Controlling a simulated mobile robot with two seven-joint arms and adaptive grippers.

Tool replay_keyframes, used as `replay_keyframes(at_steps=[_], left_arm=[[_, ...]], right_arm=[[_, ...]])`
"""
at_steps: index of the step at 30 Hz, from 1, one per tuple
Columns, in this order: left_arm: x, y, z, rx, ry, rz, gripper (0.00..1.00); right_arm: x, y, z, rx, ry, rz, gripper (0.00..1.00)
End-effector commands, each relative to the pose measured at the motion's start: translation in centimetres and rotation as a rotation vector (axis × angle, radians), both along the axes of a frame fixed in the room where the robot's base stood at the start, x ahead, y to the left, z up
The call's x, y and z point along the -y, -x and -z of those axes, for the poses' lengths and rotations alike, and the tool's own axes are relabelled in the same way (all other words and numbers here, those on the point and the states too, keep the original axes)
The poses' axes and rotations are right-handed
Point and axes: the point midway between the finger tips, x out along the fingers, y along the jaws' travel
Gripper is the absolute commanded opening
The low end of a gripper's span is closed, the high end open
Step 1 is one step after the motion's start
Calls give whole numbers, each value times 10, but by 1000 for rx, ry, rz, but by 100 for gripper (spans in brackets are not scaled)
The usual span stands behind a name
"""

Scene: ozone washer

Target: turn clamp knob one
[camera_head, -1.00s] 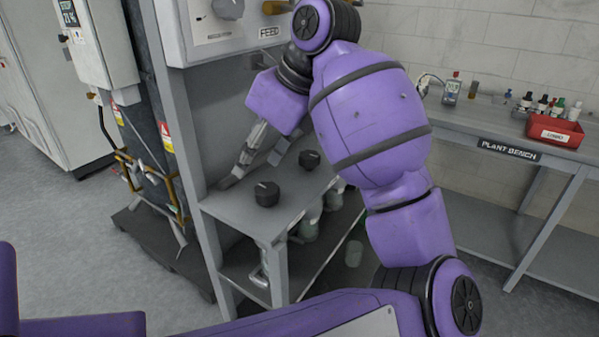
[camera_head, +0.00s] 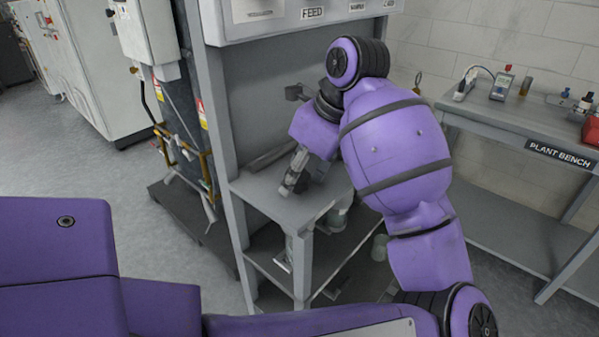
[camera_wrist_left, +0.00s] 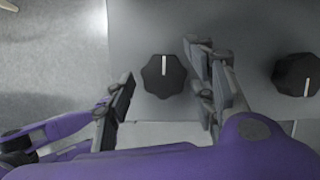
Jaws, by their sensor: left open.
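In the left wrist view a black clamp knob (camera_wrist_left: 163,78) with a white pointer line sits on the grey shelf top (camera_wrist_left: 235,25). A second black knob (camera_wrist_left: 297,75) with a white line is at the right edge. I cannot tell which is numbered one. My left gripper (camera_head: 291,184) is open and tilted down over the shelf in the head view. In the left wrist view its fingers (camera_wrist_left: 160,88) stand either side of the first knob, with gaps visible. In the head view the gripper and arm hide the knobs. My right gripper is not in view.
The grey frame post (camera_head: 212,130) rises left of the shelf, and a panel marked FEED (camera_head: 311,13) is above it. Glassware stands under the shelf. A plant bench (camera_head: 510,125) with small instruments is at the right. Open floor lies at the left.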

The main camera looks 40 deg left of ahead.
Motion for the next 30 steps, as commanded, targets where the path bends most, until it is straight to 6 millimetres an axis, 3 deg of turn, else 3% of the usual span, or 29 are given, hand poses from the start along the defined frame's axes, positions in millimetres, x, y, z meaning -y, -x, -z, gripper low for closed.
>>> replay_keyframes(at_steps=[4, 13, 30], left_arm=[[0, 0, 0, 0, 0, 0, 48], [0, 0, 0, -2, -1, -1, 9], [-1, 1, 1, -6, -1, -18, 9]], right_arm=[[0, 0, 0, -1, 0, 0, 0], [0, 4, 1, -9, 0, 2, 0], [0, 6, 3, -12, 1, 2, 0]])
